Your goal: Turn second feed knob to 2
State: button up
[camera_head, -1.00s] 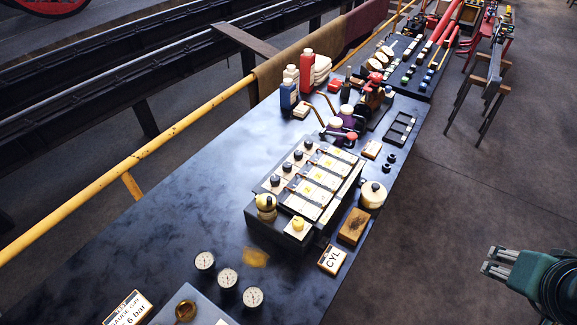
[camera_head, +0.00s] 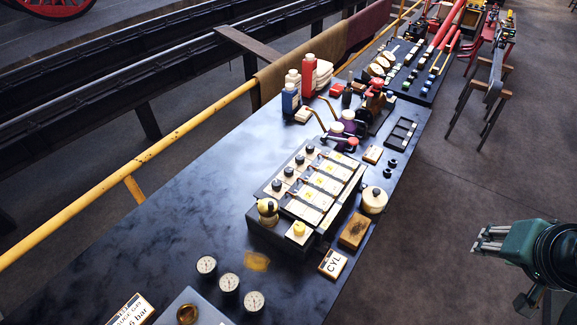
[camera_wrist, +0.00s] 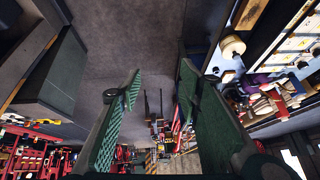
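The feed box (camera_head: 325,242) is a dark box with cream labelled panels, standing on the dark bench. Several black feed knobs sit in a row along its left side, such as one at the far end (camera_head: 310,150) and one at the near end (camera_head: 277,186). Their settings are too small to read. A yellow knob (camera_head: 299,229) sits at its near end. My gripper (camera_head: 477,241) is over the floor to the right of the bench, well apart from the box. In the wrist view its green-padded fingers (camera_wrist: 160,80) are spread, with nothing between them.
Three gauges (camera_head: 229,283) stand in front.

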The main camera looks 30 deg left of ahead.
jog(key=w+a+r+m+g+p, duration=0.25)
jog(key=w+a, duration=0.55)
jog(key=a, duration=0.5)
jog(key=m+g+p, duration=0.4)
jog(key=p, duration=0.2)
send_over(289, 169)
jog(key=shift+n+h, duration=0.25)
jog(key=shift+h, duration=0.05)
jog(key=f, duration=1.1)
jog(key=shift+d+f, duration=0.15)
jog(key=shift+d, duration=0.05)
jog(key=shift+s+a+f, duration=0.1)
jog(key=shift+a+f, duration=0.1)
jog(key=shift+a, duration=0.05)
jog(key=shift+f, duration=0.1)
jog(key=shift+f+p, duration=0.35)
jog(key=shift+f, duration=3.45)
